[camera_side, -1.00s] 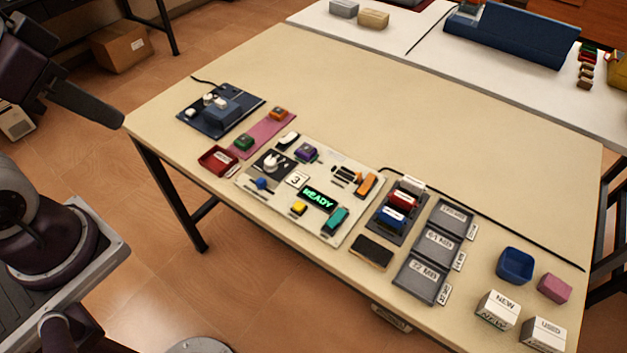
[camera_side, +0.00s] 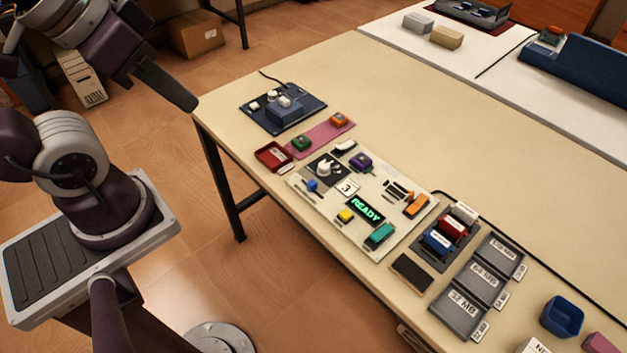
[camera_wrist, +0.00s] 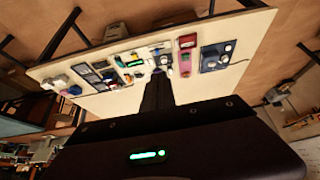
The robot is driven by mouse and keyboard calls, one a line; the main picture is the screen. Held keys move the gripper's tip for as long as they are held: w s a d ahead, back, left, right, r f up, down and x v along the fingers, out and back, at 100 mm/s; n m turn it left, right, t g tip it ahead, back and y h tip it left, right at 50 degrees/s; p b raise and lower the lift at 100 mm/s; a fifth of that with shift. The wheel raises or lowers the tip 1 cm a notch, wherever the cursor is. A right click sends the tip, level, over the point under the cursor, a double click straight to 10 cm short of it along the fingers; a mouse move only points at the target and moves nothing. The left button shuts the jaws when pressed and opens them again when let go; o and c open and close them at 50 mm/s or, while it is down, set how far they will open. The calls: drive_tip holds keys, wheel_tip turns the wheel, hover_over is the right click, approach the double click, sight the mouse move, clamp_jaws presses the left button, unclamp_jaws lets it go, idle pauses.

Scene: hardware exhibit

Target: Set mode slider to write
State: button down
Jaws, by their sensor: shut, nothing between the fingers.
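The light control panel (camera_side: 385,184) lies on the beige table and carries several coloured controls. A blue knob (camera_side: 312,186) sits on a short slot at its left side and looks like a slider. A yellow control (camera_side: 345,216) and a teal one (camera_side: 380,235) sit along the near edge. An orange one (camera_side: 416,205) is at the right. I cannot read any mode or write label. A green READY display (camera_side: 366,209) is lit. My gripper (camera_side: 188,104) is shut and empty, in the air left of the table, well apart from the panel. Its dark fingers (camera_wrist: 157,82) show in the wrist view.
A dark blue device (camera_side: 284,108), a pink strip with green and orange blocks, and a red tray (camera_side: 273,156) lie left of the panel. Right of it are a cartridge rack (camera_side: 447,234) and grey labelled trays (camera_side: 482,284). The table's far part is clear.

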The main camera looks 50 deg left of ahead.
drive_tip(key=c, duration=2)
unclamp_jaws()
drive_tip(key=o, duration=0.6)
drive_tip(key=shift+g, duration=0.9)
drive_tip(key=w, duration=0.2)
drive_tip(key=w+f, duration=0.1)
drive_tip(key=w, duration=0.2)
drive_tip(key=w+f, duration=0.1)
drive_tip(key=w, duration=0.2)
drive_tip(key=shift+d+f, duration=0.15)
drive_tip(key=shift+o, duration=0.2)
drive_tip(key=g, duration=0.3)
hover_over(312, 182)
wheel_tip(312, 182, down, 17)
drive_tip(key=shift+g, duration=0.4)
wheel_tip(312, 182, down, 12)
drive_tip(key=shift+r, duration=0.25)
drive_tip(key=shift+f, duration=0.3)
drive_tip(key=shift+c, duration=0.5)
